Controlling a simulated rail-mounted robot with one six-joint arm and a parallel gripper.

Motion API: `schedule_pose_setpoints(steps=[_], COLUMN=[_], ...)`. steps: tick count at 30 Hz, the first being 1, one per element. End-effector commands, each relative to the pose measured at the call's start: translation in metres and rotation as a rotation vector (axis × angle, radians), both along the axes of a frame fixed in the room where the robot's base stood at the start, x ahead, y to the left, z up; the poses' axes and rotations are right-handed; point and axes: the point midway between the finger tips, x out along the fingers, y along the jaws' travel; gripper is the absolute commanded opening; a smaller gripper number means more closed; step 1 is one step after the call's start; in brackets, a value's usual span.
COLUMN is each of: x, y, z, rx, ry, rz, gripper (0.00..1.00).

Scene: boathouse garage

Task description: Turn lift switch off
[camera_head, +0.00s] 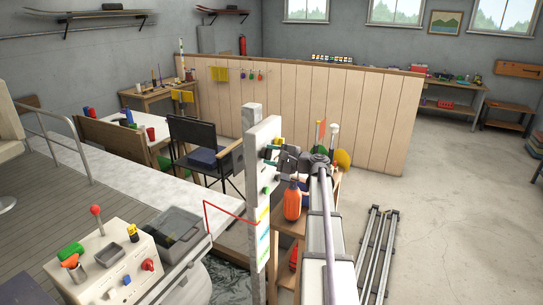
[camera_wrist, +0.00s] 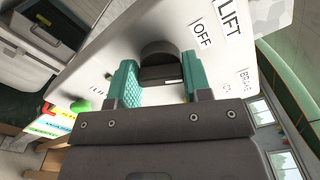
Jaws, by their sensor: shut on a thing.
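The lift switch is a dark round knob (camera_wrist: 160,62) on a white panel (camera_wrist: 130,48) in the wrist view. The label LIFT (camera_wrist: 230,17) and the label OFF (camera_wrist: 203,35) are beside it at upper right. My gripper (camera_wrist: 160,76) has one teal finger on each side of the knob and is shut on it. A small pale mark shows on the knob's near side; I cannot tell which label it points to. In the head view, the white panel (camera_head: 261,139) is on a grey post, and my gripper (camera_head: 277,157) is at its right face, hiding the knob.
A green knob (camera_wrist: 80,105) is on the same panel, left of my gripper. A red rod (camera_head: 207,218) juts left from the post. An orange bottle (camera_head: 292,200) stands on a wooden stand below my arm. Metal rails (camera_head: 377,250) lie on the floor at right; open floor lies beyond.

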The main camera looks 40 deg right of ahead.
Motion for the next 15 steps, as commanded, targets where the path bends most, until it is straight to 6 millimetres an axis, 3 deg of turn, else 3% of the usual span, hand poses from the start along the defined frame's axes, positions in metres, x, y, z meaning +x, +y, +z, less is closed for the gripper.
schedule_pose_setpoints(steps=[15], x=[-0.0003], y=[0.0004], z=[-0.0015], rx=[-0.339], ry=[-0.152], rz=[0.000], gripper=[0.21])
